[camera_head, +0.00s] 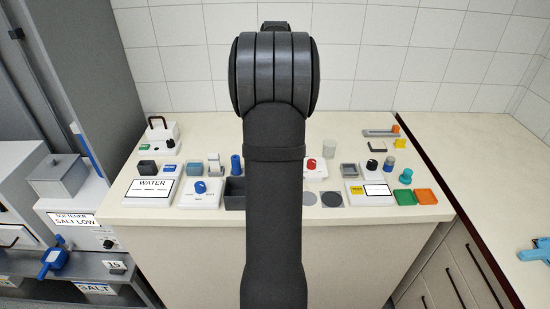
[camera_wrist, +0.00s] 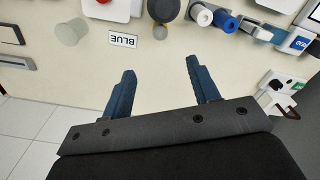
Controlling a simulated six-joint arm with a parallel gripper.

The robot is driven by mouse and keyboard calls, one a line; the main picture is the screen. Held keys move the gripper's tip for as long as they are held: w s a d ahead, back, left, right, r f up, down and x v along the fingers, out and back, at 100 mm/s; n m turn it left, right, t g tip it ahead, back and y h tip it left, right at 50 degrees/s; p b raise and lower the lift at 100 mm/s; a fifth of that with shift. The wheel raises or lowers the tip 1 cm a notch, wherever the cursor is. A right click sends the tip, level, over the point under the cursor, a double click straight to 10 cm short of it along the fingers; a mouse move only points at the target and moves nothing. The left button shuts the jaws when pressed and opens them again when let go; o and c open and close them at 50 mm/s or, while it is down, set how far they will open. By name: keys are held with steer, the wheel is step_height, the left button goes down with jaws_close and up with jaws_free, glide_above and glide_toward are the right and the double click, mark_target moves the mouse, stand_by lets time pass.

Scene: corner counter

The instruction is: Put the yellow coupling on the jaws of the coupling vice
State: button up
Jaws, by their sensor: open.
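A small yellow block (camera_head: 400,143), which looks like the yellow coupling, sits at the back right of the counter in the head view. Just behind it is a long grey rail (camera_head: 376,133) with an orange block (camera_head: 395,128) at its right end; this may be the coupling vice, but its jaws are too small to make out. Part of a grey bar at the left edge of the wrist view (camera_wrist: 14,63) may be the same rail. My gripper (camera_wrist: 160,69) is open and empty above the counter. It is hidden behind my arm in the head view.
A tiled wall (camera_head: 430,60) closes the back.

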steer(key=shift+n, duration=0.3)
step_height(320, 180, down, 11)
steer(key=shift+w+f, duration=0.2)
steer(key=shift+f, duration=1.25)
steer(key=shift+w+f, duration=0.15)
steer(key=shift+f, duration=1.25)
steer(key=shift+r, duration=0.1)
jaws_close()
